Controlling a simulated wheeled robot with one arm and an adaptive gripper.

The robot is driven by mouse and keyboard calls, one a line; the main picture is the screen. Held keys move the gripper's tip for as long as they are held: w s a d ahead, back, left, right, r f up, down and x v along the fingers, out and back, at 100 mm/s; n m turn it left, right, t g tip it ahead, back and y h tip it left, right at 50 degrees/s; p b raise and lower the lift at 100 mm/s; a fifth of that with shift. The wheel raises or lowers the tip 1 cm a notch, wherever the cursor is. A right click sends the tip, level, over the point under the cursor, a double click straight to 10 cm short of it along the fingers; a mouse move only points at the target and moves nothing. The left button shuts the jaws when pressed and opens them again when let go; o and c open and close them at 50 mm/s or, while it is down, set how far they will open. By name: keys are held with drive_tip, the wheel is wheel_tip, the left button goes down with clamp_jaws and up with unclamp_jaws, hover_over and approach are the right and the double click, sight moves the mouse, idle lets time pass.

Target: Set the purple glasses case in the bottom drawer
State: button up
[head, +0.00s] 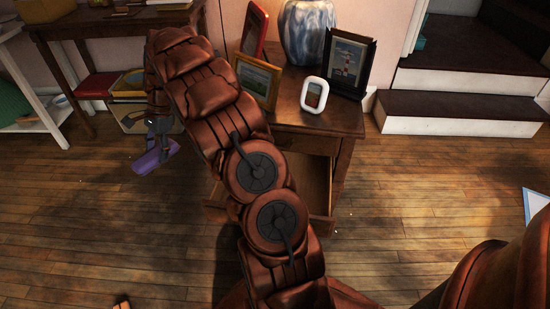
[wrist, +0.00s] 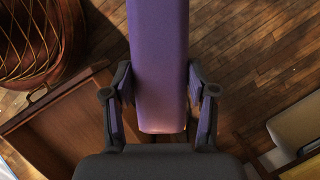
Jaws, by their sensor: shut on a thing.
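The purple glasses case (head: 152,161) hangs in the air left of the wooden cabinet (head: 345,118), above the floor. My gripper (head: 160,127) is shut on it; in the wrist view the case (wrist: 158,50) lies lengthwise between the two fingers (wrist: 158,90). The bottom drawer (head: 318,180) of the cabinet is pulled out, and my arm hides much of it in the head view. In the wrist view an open wooden drawer (wrist: 65,130) shows at lower left, below and beside the case. The part of the drawer that I see looks empty.
A lighthouse picture frame (head: 348,62), a gold frame (head: 257,80), a red frame (head: 253,28), a small white frame (head: 314,95) and a blue-white vase (head: 303,30) crowd the cabinet top. A dark side table (head: 75,27) stands at left. White-edged steps (head: 455,113) rise at right.

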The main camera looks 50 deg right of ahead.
drive_tip(key=s+d+f+m+t+h+p, duration=0.1)
drive_tip(key=s+d+f+m, duration=0.25)
drive_tip(key=s+d, duration=0.3)
drive_tip(key=s+d+f+m+t+p, duration=0.2)
drive_tip(key=s+d+f+m, duration=0.1)
drive_tip(key=s+d+m, duration=0.3)
drive_tip(key=s+d+f+m+t+h+p, duration=0.1)
drive_tip(key=s+d+f+m, duration=0.25)
drive_tip(key=s+d, duration=0.3)
drive_tip(key=f+b, duration=0.1)
drive_tip(key=f, duration=0.2)
drive_tip(key=d+f, duration=0.1)
drive_tip(key=f, duration=0.1)
drive_tip(key=shift+s+d+f+b, duration=0.1)
drive_tip(key=shift+d+f+b, duration=0.05)
drive_tip(key=shift+f+b, duration=1)
drive_tip(key=shift+f, duration=1.6)
drive_tip(key=shift+f, duration=0.1)
drive_tip(key=o, duration=1.2)
